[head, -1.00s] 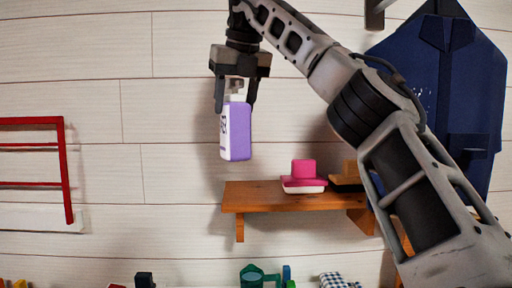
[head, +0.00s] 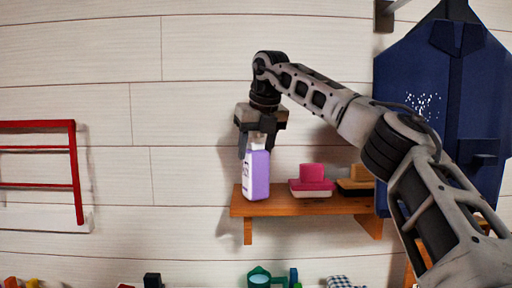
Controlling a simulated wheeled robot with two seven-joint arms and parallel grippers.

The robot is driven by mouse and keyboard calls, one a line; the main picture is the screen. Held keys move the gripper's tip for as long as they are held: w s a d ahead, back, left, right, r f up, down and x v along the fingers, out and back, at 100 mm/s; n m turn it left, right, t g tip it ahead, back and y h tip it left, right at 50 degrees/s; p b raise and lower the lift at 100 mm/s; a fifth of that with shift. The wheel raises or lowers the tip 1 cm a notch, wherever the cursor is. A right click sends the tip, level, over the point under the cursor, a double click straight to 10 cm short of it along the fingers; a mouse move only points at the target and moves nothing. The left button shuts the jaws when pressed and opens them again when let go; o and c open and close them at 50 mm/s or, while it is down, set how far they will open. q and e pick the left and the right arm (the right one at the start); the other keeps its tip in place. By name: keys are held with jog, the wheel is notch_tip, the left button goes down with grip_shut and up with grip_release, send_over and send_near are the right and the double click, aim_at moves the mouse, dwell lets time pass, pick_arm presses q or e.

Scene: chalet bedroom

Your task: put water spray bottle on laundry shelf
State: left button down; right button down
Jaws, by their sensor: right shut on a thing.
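The water spray bottle (head: 256,176) is purple with a white label and a pale top. It is upright at the left end of the wooden laundry shelf (head: 300,207) on the wall. Its base appears at the level of the shelf top; I cannot tell whether it rests on it. My right gripper (head: 257,147) points down from above and is shut on the bottle's top. My left gripper is not in view.
A pink brush (head: 312,181) and an orange and black brush (head: 355,181) stand on the shelf, right of the bottle. A blue garment (head: 440,90) hangs at right. A red rack (head: 75,170) is at left. A green watering can (head: 259,277) is below.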

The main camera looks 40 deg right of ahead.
jog(key=shift+f, duration=0.2)
jog(key=c, duration=0.6)
grip_release()
jog(key=shift+r, duration=0.1)
jog(key=shift+r, duration=0.15)
jog(key=shift+s+r, duration=0.1)
jog(key=shift+r, duration=0.2)
jog(key=v, duration=1.1)
jog(key=shift+r, duration=0.2)
